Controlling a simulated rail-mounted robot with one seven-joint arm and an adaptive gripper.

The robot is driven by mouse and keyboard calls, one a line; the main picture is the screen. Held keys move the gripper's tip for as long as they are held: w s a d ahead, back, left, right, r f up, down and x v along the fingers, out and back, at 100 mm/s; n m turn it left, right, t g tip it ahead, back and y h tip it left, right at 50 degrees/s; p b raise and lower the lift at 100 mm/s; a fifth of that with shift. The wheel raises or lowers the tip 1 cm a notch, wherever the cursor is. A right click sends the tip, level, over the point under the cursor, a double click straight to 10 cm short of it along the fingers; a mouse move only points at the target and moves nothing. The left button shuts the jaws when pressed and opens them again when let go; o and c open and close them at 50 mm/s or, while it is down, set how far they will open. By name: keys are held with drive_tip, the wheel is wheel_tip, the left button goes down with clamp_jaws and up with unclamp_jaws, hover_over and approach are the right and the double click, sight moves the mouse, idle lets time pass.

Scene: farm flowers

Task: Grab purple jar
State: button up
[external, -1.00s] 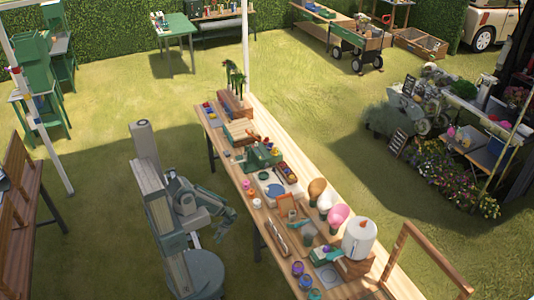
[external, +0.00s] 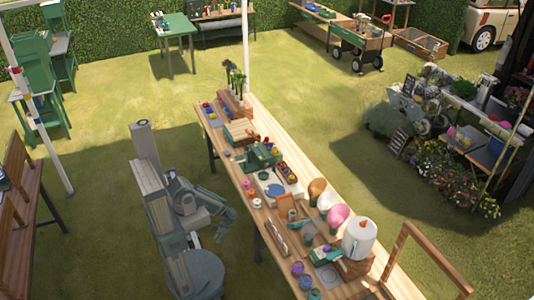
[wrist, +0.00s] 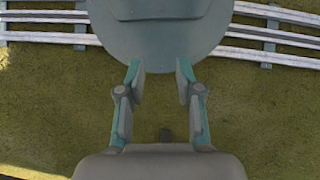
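A small purple jar (external: 297,267) stands near the front edge of the long wooden table, in its lower part in the external view. A bluish-purple jar (external: 305,281) and a teal jar (external: 314,294) stand close below it in a row. My gripper (wrist: 158,70) is open and empty in the wrist view, with its two fingers apart. In the external view my gripper (external: 222,235) hangs beside the table, to its left, well away from the purple jar. No jar shows in the wrist view.
The table (external: 268,232) holds a white jug (external: 359,238), a pink cone-shaped thing (external: 338,216), a wooden tray and other small items. A wooden frame (external: 400,240) stands at its lower right. The wrist view shows grass, white rails (wrist: 270,38) and my base.

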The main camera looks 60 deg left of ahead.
drive_tip(key=shift+o, duration=0.2)
drive_tip(key=o, duration=1.1)
